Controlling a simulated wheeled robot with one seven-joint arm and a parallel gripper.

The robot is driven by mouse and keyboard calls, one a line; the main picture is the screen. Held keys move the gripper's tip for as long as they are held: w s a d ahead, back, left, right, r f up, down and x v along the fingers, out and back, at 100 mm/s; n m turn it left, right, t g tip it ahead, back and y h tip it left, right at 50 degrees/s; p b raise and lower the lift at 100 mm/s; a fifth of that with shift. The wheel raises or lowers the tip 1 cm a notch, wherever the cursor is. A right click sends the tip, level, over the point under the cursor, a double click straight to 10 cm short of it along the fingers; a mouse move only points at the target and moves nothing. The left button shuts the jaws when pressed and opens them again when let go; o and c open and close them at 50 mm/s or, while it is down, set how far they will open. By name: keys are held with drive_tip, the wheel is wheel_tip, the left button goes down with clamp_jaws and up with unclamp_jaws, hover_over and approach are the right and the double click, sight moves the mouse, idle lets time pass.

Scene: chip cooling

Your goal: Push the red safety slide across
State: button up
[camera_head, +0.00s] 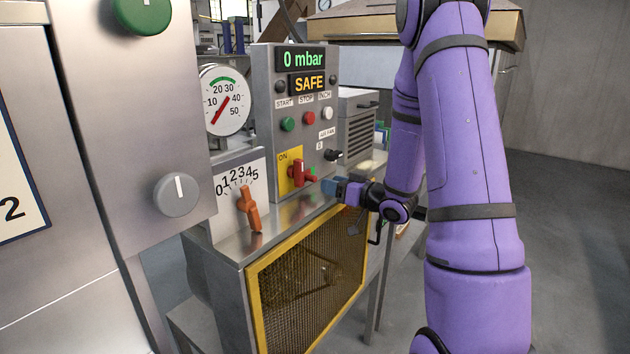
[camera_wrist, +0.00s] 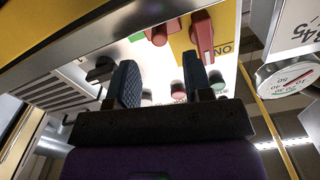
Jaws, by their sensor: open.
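A small red knob (camera_head: 312,175), which looks like the safety slide, sits low on the grey control panel. It also shows near the top of the wrist view (camera_wrist: 161,34), with a green patch (camera_wrist: 136,37) beside it. A larger red handle (camera_head: 298,172) stands just left of it on a yellow plate marked ON; it shows in the wrist view too (camera_wrist: 202,36). My gripper (camera_head: 331,187) is in front of the panel, just right of and below the small knob. Its dark blue fingers (camera_wrist: 161,80) are apart with nothing between them. I see no contact with the knob.
The panel (camera_head: 262,110) reads 0 mbar and SAFE and carries several buttons. A black knob (camera_head: 333,155) is close above my gripper. An orange lever (camera_head: 249,208) stands at the left. A yellow-framed mesh guard (camera_head: 310,270) is below the steel ledge.

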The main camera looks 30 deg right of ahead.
sight(316, 179)
drive_tip(key=x, duration=0.5)
drive_tip(key=shift+w+a, duration=0.1)
drive_tip(key=shift+w, duration=0.25)
